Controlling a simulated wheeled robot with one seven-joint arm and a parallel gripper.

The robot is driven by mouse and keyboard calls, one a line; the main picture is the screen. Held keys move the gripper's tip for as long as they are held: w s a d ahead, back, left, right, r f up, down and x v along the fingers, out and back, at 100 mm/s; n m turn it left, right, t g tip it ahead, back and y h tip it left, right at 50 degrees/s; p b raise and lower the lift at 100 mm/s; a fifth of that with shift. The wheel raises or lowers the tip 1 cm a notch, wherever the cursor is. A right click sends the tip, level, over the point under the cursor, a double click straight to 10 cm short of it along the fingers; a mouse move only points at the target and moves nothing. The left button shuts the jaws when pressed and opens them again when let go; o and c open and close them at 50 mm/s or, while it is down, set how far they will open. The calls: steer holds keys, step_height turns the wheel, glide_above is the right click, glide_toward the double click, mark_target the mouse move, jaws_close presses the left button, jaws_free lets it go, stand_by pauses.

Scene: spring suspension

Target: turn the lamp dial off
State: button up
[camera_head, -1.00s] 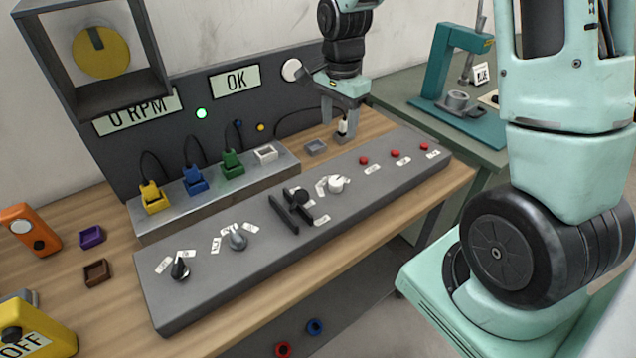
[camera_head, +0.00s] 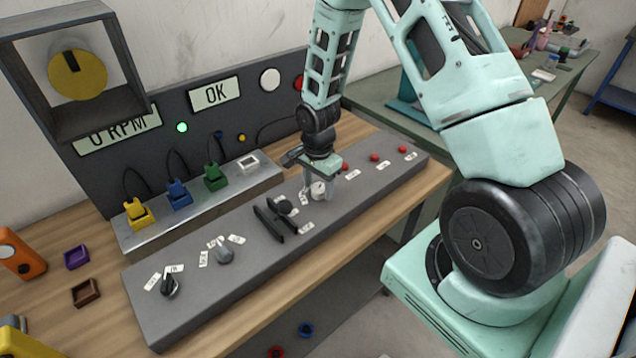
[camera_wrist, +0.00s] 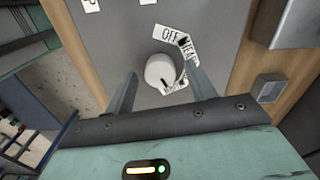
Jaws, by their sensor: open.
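A white round dial (camera_head: 318,190) stands on the long grey control panel (camera_head: 205,310), with paper labels around it. In the wrist view the dial (camera_wrist: 160,70) lies between my two fingers, and one label (camera_wrist: 170,33) reads OFF. The other labels are partly covered or hard to read. My gripper (camera_head: 319,180) is open, pointing down over the dial, with a finger on each side; contact is not clear. A grey dial (camera_head: 225,252) and a black dial (camera_head: 169,285) stand further left; no label naming the lamp is readable.
A black handle-like bar pair (camera_head: 275,217) stands just left of the dial. Red buttons (camera_head: 375,157) line the panel's right end. Yellow, blue and green plugs (camera_head: 178,195) sit on the raised block behind. A small grey tray (camera_wrist: 268,88) is near the panel.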

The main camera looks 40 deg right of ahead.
steer(key=shift+f, duration=0.2)
steer(key=c, duration=1)
